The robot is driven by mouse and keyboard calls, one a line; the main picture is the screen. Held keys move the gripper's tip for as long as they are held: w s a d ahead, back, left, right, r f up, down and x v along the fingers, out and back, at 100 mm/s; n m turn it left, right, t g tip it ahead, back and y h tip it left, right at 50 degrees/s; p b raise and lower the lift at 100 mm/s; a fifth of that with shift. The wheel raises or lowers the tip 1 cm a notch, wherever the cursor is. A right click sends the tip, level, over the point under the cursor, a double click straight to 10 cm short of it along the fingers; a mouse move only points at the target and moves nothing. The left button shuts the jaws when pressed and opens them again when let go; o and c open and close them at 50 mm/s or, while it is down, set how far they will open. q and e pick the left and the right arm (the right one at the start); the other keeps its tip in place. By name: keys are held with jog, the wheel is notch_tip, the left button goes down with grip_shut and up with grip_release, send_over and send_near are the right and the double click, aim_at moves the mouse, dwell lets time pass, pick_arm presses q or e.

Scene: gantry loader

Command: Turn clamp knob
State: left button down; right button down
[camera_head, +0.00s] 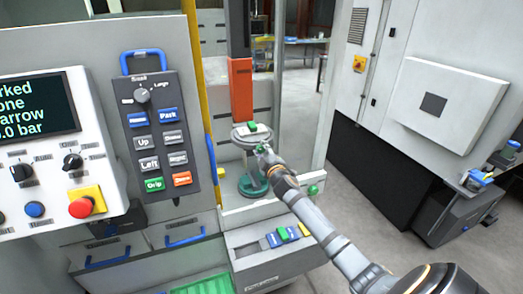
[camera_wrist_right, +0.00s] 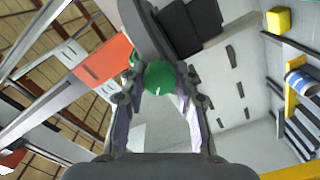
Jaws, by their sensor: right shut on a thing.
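The clamp knob looks like a round green ball with a small white mark; it shows in the right wrist view (camera_wrist_right: 159,77), between the fingertips. My right gripper (camera_wrist_right: 160,95) is shut on it, one finger on each side. In the head view my right gripper (camera_head: 266,153) reaches in from the lower right to the near side of a round grey clamp stand (camera_head: 240,137) with a green base. The gripper covers most of the knob there. A small green block (camera_head: 252,127) sits on top of the stand. My left gripper is not in view.
A control pendant (camera_head: 157,130) and a panel with a red stop button (camera_head: 80,207) stand at the left. A white machine cabinet (camera_head: 440,100) stands right.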

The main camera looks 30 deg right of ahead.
dwell(0.3)
jog(key=c, duration=1)
grip_release()
jog(key=shift+s, duration=0.3)
jog(key=v, duration=1.1)
jog(key=shift+s+a, duration=0.2)
jog(key=shift+a, duration=0.05)
